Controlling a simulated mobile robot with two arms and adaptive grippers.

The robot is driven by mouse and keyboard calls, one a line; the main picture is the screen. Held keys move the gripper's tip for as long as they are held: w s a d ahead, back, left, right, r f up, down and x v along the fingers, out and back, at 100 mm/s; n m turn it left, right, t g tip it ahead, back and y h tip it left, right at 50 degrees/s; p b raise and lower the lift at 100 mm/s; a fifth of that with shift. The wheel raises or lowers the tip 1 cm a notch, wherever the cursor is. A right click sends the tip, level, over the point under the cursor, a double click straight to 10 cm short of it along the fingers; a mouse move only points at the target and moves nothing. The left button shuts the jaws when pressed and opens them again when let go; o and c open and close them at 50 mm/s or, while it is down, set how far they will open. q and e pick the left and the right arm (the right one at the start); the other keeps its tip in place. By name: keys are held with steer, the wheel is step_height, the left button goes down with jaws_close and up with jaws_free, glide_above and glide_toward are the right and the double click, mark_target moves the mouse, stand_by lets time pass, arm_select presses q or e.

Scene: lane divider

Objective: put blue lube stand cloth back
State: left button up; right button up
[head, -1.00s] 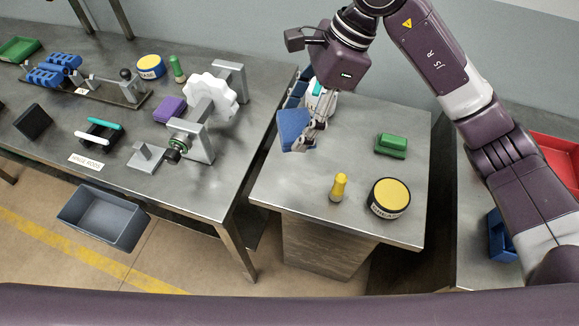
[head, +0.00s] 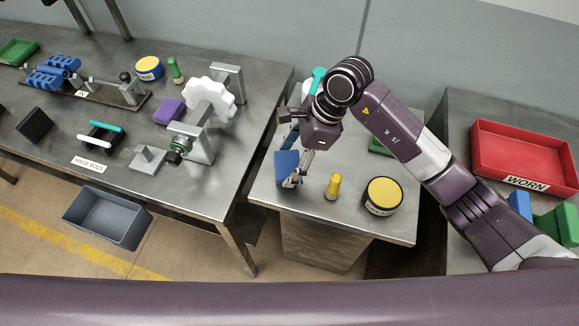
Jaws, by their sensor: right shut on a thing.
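The blue cloth (head: 285,166), a folded block, is at the left front part of the small metal stand (head: 300,200). My right gripper (head: 292,181) points down and is shut on its right side. I cannot tell whether the cloth touches the stand top. A yellow bottle (head: 333,187) and a round tin with a yellow lid (head: 382,196) stand to the right of it. A green block (head: 379,147) on the stand is partly hidden by my right arm. My left gripper is not in view.
The long workbench (head: 210,195) at left holds a purple block (head: 169,111), a blue tin (head: 149,68) and fixtures. A grey bin (head: 107,217) is at its front. A red WORN tray (head: 525,160) is at right. A teal-topped item (head: 318,75) stands behind my right gripper.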

mark_target(289, 171)
step_height(289, 171, down, 4)
steer(key=shift+f+p, duration=0.1)
steer(key=shift+p, duration=0.4)
steer(key=shift+f, duration=0.2)
steer(key=o, duration=1.1)
steer(key=shift+r, duration=0.1)
